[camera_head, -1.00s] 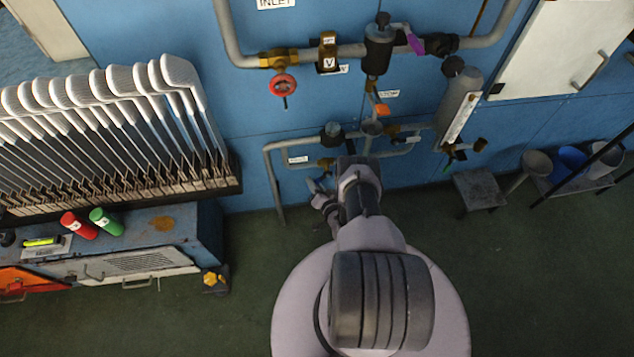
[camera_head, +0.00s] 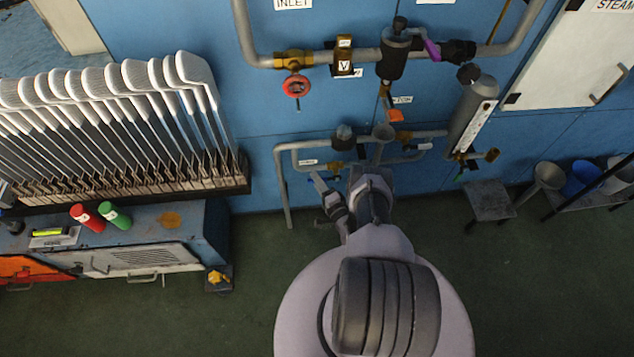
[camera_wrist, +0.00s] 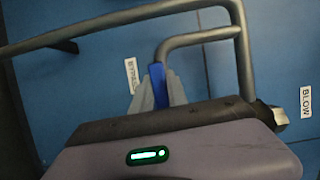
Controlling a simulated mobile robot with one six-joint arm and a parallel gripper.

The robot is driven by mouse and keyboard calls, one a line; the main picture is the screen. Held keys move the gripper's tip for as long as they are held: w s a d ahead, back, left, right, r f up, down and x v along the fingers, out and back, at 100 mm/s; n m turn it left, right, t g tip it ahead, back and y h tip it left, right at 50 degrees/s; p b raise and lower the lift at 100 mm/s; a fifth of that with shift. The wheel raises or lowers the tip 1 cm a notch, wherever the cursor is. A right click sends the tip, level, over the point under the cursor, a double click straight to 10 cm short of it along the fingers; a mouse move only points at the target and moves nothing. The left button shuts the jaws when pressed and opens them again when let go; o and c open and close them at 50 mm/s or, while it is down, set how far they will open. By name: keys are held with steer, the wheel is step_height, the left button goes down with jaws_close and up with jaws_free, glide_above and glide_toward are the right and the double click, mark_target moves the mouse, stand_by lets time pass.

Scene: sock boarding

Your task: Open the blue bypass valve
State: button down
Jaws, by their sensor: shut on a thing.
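The blue bypass valve's lever (camera_wrist: 157,73) shows in the wrist view, at the end of a bent grey pipe, beside a white label reading "BYPASS" (camera_wrist: 131,76). My gripper (camera_wrist: 158,88) is shut on this lever, with one grey finger on each side of it. In the head view my gripper (camera_head: 319,182) is at the low pipe loop on the blue wall, just below the small white label (camera_head: 308,162). The lever itself cannot be clearly made out there.
Grey pipes surround the gripper. A red handwheel valve (camera_head: 295,86) and a black filter body (camera_head: 392,60) sit above. A grey cylinder (camera_head: 472,115) and stool (camera_head: 488,200) are to the right. A rack of white sock boards (camera_head: 190,70) stands left. The green floor between is clear.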

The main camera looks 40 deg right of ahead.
steer(key=shift+r+m, duration=0.15)
steer(key=shift+m, duration=0.15)
stand_by(0.4)
steer(key=c, duration=1.3)
jaws_free()
steer(key=s+a+b, duration=0.2)
steer(key=s, duration=1.5)
steer(key=shift+a, duration=0.4)
steer(key=shift+s, duration=0.2)
